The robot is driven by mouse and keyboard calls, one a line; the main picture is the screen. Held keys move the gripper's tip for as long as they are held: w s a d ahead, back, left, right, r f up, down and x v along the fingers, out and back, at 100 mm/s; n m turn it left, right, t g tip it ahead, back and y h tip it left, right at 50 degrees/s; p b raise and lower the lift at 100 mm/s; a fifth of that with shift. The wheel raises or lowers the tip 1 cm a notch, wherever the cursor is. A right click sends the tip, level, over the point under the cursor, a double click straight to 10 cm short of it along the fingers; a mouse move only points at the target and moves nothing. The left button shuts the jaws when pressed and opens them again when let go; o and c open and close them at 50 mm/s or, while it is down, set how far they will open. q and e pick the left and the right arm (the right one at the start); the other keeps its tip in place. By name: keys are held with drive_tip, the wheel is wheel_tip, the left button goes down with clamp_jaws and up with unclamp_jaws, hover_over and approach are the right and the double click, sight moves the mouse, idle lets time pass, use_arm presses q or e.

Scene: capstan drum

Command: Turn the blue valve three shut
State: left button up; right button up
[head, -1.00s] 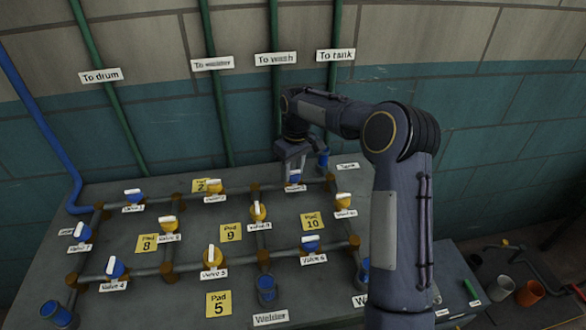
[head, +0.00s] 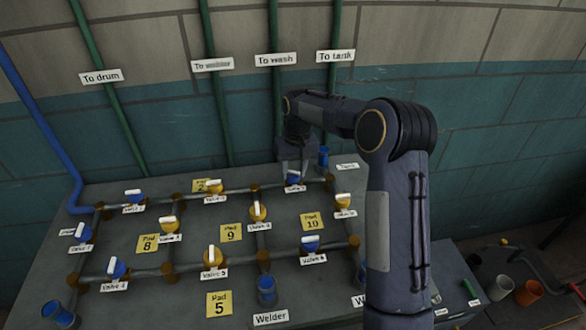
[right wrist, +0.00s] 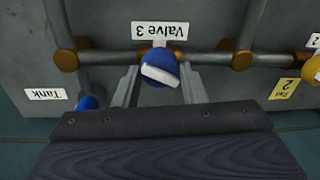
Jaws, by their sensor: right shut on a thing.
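Blue valve three (head: 294,180) sits on the back pipe run of the table, towards its right end. In the right wrist view its blue knob (right wrist: 155,67) carries a white handle bar (right wrist: 160,75), lying slanted to the pipe. A "Valve 3" label (right wrist: 159,31) is beside it, upside down in that view. My right gripper (head: 294,174) reaches down over this valve from behind. Its fingers (right wrist: 160,88) stand on either side of the knob and are shut on the valve. The exact contact is hard to see. My left gripper is out of view.
Other blue and yellow valves, such as valve five (head: 214,257) and valve six (head: 310,244), stand on the pipe grid. A blue upright stub (head: 323,158) is close to the right of my gripper. My right arm covers the table's right side.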

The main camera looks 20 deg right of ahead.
sight(296, 172)
drive_tip(key=m, duration=0.6)
drive_tip(key=shift+d+r+m+t, duration=0.1)
drive_tip(key=shift+m+t, duration=0.2)
drive_tip(key=m+p, duration=0.1)
drive_tip(key=m, duration=0.5)
drive_tip(key=shift+s, duration=0.15)
drive_tip(key=shift+h, duration=0.3)
drive_tip(key=o, duration=1)
drive_tip(key=r, duration=0.7)
drive_tip(key=shift+s+d, duration=0.1)
drive_tip(key=shift+s, duration=0.15)
drive_tip(key=shift+r, duration=0.35)
drive_tip(key=shift+s, duration=0.1)
